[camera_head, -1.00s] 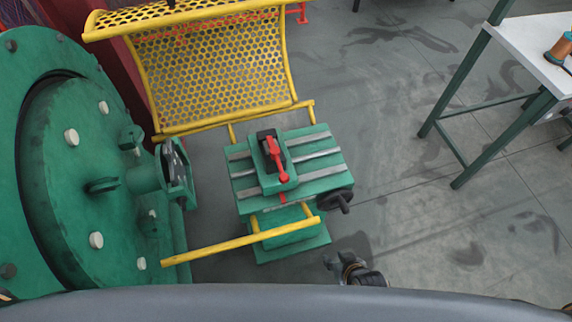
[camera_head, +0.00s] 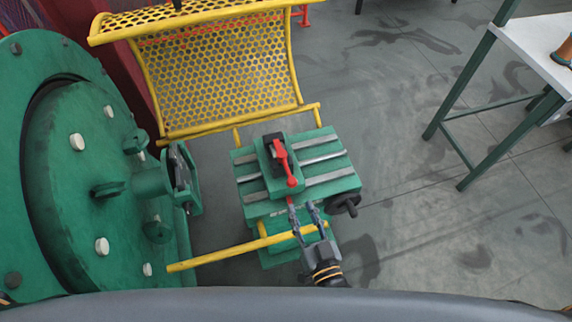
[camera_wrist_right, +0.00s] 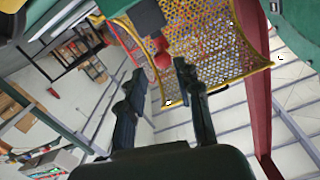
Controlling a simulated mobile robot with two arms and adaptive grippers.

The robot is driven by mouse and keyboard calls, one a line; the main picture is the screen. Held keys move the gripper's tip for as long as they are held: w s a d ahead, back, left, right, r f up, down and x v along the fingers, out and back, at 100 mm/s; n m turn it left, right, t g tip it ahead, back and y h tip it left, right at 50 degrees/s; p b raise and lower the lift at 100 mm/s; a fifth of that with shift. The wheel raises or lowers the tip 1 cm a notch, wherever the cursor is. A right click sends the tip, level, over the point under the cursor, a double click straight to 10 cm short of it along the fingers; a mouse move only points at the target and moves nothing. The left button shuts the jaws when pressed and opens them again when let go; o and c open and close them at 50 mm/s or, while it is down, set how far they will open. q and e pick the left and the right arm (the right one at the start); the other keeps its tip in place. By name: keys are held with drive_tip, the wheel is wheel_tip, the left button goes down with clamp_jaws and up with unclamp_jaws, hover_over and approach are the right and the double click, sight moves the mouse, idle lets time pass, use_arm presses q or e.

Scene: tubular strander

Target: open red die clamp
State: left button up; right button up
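The red die clamp (camera_head: 281,155) is a lever with a round red knob (camera_head: 291,182), on a dark block in a green holder (camera_head: 268,178) on the slotted green table. The lever points toward the front edge of the table. My right gripper (camera_head: 302,203) is at that front edge, just short of the knob, with its two fingers spread and nothing between them. In the right wrist view the red knob (camera_wrist_right: 162,59) shows between the open fingertips, apparently beyond them; contact cannot be told. My left gripper is not in view.
A yellow mesh guard (camera_head: 220,65) stands behind the green table (camera_head: 325,180). A large green machine drum (camera_head: 75,190) is at the left. A yellow bar (camera_head: 225,256) crosses in front, and a black handwheel (camera_head: 344,204) sits at the table's right. Open floor lies further right.

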approach(282, 153)
drive_tip(key=shift+t, duration=0.4)
drive_tip(key=x, duration=0.3)
drive_tip(key=f+p+x, duration=0.1)
drive_tip(key=x, duration=0.2)
drive_tip(key=shift+a+f, duration=0.1)
drive_tip(key=shift+a, duration=0.05)
drive_tip(key=shift+c, duration=0.4)
clamp_jaws()
